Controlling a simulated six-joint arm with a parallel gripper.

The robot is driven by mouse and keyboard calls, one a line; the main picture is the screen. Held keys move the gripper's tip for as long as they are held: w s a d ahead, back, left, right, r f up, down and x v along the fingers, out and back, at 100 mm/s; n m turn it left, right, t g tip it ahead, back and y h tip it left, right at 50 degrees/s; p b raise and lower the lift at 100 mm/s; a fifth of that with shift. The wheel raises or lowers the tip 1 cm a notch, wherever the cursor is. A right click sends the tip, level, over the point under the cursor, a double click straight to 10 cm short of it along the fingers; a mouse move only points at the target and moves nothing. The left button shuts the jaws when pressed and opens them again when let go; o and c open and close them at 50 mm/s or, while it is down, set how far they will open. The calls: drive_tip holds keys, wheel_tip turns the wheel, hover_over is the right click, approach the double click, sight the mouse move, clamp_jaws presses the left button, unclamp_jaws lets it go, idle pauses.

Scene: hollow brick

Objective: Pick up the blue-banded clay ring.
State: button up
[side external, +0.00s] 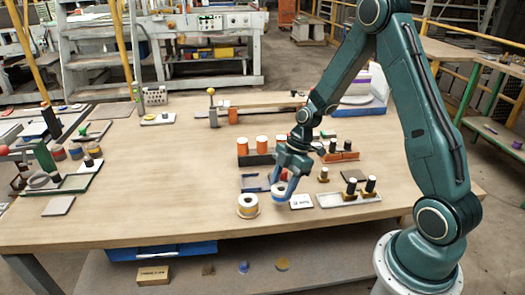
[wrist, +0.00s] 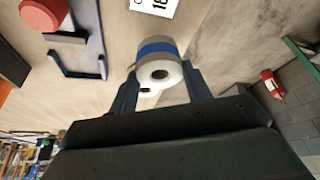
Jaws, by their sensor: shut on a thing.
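The blue-banded clay ring (side external: 279,193) is a short pale cylinder with a hole in its top and a blue band around its side. My gripper (side external: 287,180) is shut on it, pointing down over the middle front of the table. In the wrist view the ring (wrist: 158,47) sits between the two fingers of my gripper (wrist: 159,72), one on each side. Its pale end and dark hole face the camera. I cannot tell whether its underside touches the table.
A similar ring with a yellowish band (side external: 247,206) stands just left, near the front edge. A white printed card (side external: 301,201) and a tray with dark-topped pieces (side external: 348,198) lie right. A blue open frame (side external: 254,183) and orange cylinders (side external: 262,143) stand behind.

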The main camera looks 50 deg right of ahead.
wheel_tip(320, 180, up, 16)
idle(0.5)
idle(0.5)
